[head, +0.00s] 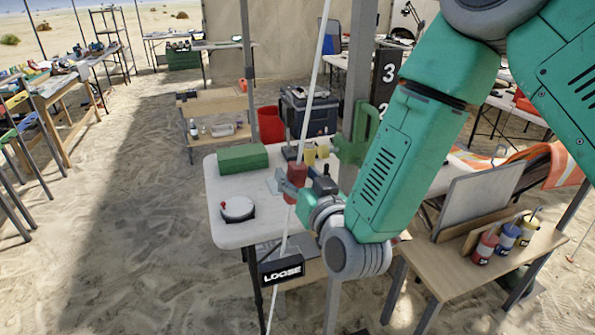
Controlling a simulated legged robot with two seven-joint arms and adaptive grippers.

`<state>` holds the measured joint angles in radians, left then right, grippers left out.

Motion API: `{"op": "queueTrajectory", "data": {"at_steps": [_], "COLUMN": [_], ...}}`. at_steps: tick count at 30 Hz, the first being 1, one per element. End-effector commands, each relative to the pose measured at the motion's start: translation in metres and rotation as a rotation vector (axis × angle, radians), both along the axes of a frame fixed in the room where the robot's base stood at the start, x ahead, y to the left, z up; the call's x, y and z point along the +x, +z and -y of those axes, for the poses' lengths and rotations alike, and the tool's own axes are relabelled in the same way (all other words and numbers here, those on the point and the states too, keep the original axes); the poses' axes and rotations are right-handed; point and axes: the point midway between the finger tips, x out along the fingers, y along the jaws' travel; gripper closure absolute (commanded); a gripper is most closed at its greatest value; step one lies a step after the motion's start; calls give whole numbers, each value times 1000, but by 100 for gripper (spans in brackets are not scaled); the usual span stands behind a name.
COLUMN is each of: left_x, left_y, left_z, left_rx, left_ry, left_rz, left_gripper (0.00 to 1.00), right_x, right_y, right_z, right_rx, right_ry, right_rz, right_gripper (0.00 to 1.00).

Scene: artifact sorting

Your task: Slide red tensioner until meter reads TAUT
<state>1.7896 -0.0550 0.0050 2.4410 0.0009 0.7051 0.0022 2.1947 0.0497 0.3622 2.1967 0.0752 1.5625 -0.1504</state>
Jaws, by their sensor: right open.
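A red tensioner (296,172) sits on a pale, slanting line (320,50) that runs from the top of the head view down past the white table. The dark meter (281,270) hangs lower on the same line and reads LOOSE. My right gripper (285,185) is open at the red tensioner, with its fingers close beside the lower part. I cannot tell whether they touch it. My right arm comes in from the upper right and hides part of the table. My left gripper is not in view.
The white table (225,230) holds a green box (242,158), a round white-topped device (237,208) and small yellow items (315,152). A grey post rises behind the gripper. A wooden table (440,270) with paint-like bottles (507,237) stands right. Open sand lies left.

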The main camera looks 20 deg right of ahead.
Motion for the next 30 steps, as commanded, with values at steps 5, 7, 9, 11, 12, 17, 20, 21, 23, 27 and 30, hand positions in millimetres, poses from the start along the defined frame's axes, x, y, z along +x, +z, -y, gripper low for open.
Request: {"op": "queueTrajectory", "data": {"at_steps": [5,7,9,11,12,17,20,21,23,27,30], "left_x": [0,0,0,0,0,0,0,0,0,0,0], "left_y": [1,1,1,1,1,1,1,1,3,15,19], "left_z": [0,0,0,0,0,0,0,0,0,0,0], "left_rx": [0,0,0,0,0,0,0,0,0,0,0], "left_ry": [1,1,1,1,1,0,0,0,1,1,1], "left_rz": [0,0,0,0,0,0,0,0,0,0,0], "left_gripper": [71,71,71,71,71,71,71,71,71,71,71], "right_x": [8,9,9,9,9,9,9,9,9,9,9], "right_y": [-1,-1,-1,-1,-1,-1,-1,-1,3,24,31], "right_z": [2,3,4,5,5,4,4,4,5,7,8], "right_rx": [2,2,3,4,4,2,1,1,1,0,1], "right_ry": [0,0,-1,-1,-1,-3,-4,-5,-5,-4,-3], "right_rz": [1,0,0,-1,-1,-1,-1,-1,0,3,4], "right_gripper": [50,50,50,50,50,100,100,100,100,100,100]}}
